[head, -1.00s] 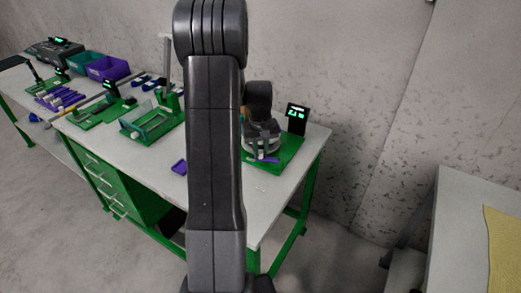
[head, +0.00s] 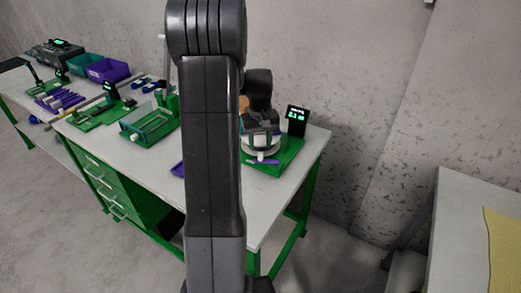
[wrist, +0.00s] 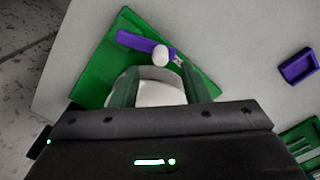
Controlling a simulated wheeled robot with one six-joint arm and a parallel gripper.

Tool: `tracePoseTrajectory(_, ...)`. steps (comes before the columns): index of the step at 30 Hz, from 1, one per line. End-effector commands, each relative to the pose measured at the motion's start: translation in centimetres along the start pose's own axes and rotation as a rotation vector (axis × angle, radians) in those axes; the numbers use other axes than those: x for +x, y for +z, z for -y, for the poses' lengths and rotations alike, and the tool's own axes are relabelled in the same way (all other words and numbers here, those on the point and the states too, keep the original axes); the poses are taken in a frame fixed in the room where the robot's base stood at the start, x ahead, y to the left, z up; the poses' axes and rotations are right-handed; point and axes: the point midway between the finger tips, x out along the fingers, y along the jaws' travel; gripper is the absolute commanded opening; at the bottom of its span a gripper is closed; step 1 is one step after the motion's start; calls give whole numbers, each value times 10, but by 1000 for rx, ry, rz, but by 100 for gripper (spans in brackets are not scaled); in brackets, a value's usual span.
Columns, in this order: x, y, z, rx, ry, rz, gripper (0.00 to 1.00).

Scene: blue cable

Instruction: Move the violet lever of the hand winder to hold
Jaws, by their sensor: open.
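The hand winder stands at the bench's right end, a green base plate (head: 285,152) with a white drum (head: 262,149). Its violet lever (head: 263,161) lies low at the front of the drum. In the wrist view the violet lever (wrist: 138,41) points to the upper left, beside a white knob (wrist: 161,55). My gripper (wrist: 158,78) is open and empty, its fingers on either side of the white drum (wrist: 160,92) in the picture, with the lever just beyond the tips. I see no contact with the lever. My gripper's body hides part of the winder, and no hold mark is readable.
A small display (head: 297,119) stands at the winder's back corner. A violet tray (wrist: 298,67) lies on the bench to the right in the wrist view. Other green fixtures (head: 150,125) and bins (head: 108,69) stand to the left. My arm hides the bench middle.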

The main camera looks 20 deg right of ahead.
Motion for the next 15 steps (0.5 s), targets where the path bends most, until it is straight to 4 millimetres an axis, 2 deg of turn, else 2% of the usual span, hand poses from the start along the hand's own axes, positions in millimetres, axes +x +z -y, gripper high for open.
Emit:
tracePoseTrajectory(3, -30, -1, 0, 0, 1, -5, 41)
tracePoseTrajectory(9, -72, -1, 0, 0, 1, -4, 41)
tracePoseTrajectory(15, -94, 0, 0, 0, 1, -2, 41)
